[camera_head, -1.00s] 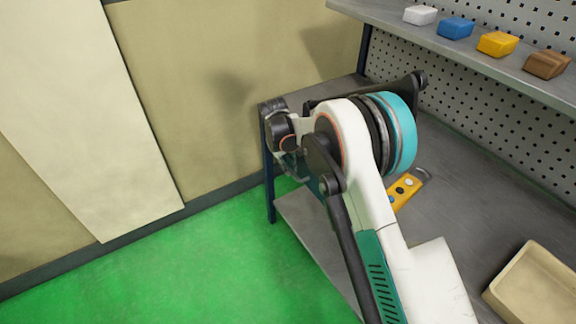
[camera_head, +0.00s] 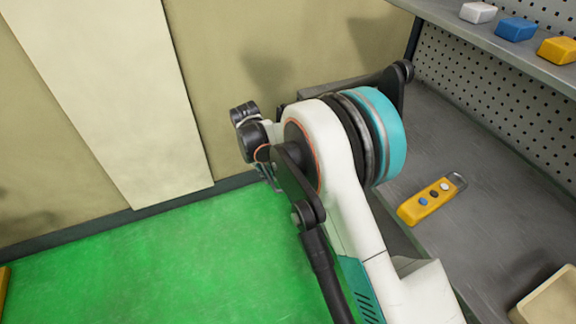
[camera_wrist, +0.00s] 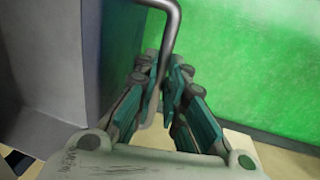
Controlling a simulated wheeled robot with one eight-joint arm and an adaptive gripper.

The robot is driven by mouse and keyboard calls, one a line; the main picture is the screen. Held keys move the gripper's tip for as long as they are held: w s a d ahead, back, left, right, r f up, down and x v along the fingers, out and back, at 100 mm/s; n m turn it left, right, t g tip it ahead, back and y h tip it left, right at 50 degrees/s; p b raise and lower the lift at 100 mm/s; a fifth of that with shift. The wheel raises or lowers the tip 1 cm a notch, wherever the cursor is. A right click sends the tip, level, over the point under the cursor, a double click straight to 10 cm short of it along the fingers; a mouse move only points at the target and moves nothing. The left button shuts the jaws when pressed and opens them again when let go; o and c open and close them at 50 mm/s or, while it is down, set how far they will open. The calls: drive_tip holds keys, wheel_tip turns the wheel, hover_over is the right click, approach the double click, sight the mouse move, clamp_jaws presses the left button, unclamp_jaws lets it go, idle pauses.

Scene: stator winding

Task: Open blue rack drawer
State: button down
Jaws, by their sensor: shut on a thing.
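In the wrist view, my gripper (camera_wrist: 163,68) has its teal and grey fingers closed around a bent grey metal handle (camera_wrist: 171,30). The handle comes in from the top edge, bends, and runs down between the fingertips. A grey panel (camera_wrist: 48,60) stands to the left of the fingers; I cannot tell whether it belongs to the drawer. The blue rack and the drawer's face cannot be made out in either view. In the head view, my arm crosses the middle, and the fingers are mostly hidden behind its wrist end, above the green floor.
A grey bench (camera_head: 480,240) stands at right with a yellow control box (camera_head: 430,201) and a beige tray (camera_head: 548,300). White (camera_head: 478,12), blue (camera_head: 516,29) and yellow (camera_head: 558,50) blocks sit on a shelf. The green floor (camera_head: 140,265) at left is mostly clear.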

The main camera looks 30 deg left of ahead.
drive_tip(key=shift+s+a, duration=1.25)
drive_tip(key=shift+s, duration=0.25)
drive_tip(key=c, duration=1.7)
unclamp_jaws()
drive_tip(key=shift+o, duration=0.2)
drive_tip(key=shift+r, duration=0.1)
wheel_tip(320, 180, up, 12)
drive_tip(key=s+a, duration=0.1)
drive_tip(key=shift+s+a+f, duration=0.2)
drive_tip(key=shift+s+a, duration=0.05)
drive_tip(key=shift+s, duration=0.1)
